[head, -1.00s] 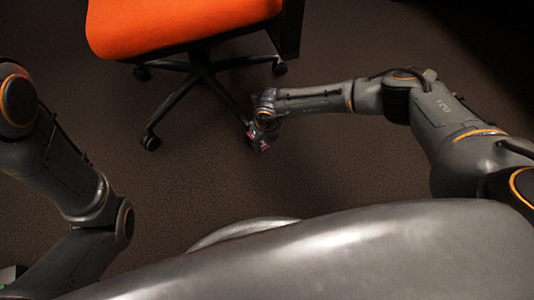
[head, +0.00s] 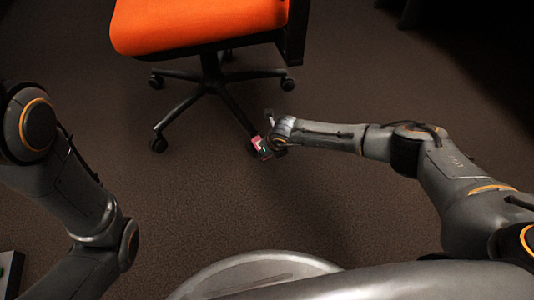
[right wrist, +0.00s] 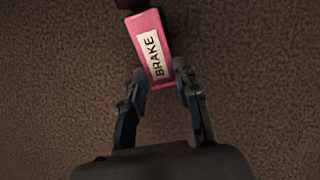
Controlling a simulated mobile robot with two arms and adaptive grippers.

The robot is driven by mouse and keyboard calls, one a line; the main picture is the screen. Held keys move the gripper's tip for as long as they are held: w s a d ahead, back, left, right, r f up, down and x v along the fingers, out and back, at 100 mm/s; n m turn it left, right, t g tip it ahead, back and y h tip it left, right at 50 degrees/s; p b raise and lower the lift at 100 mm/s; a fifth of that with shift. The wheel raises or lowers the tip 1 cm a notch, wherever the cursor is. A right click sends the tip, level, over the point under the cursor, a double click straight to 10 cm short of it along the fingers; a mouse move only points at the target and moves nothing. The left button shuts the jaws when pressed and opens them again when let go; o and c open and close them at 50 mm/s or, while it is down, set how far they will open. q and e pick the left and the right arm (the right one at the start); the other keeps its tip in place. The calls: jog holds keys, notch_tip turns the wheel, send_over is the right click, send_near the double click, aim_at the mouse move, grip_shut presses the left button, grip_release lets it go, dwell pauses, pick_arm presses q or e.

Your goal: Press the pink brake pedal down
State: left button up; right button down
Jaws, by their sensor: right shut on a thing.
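The pink brake pedal (right wrist: 150,45) has a white label reading BRAKE. In the right wrist view it is tilted a little, and its lower end lies between the two fingertips of my right gripper (right wrist: 162,86). The gripper is shut on that end. In the head view the pedal (head: 263,148) is small, at the end of a chair leg, with my right gripper (head: 273,143) at it. I cannot tell in these views how far down the pedal is. My left arm shows at the left, but its gripper is out of view.
An office chair with an orange seat (head: 195,25) and a black wheeled base (head: 210,82) stands on brown carpet (head: 210,210). A dark part touches the top edge of the right wrist view, by the pedal's far end.

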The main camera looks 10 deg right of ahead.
jog(key=c, duration=1)
grip_release()
jog(key=shift+s, duration=0.1)
jog(key=shift+o, duration=0.2)
jog(key=shift+d+r, duration=0.1)
jog(key=shift+r, duration=0.2)
jog(key=v, duration=1.1)
jog(key=shift+s, duration=0.15)
jog(key=shift+r, duration=0.1)
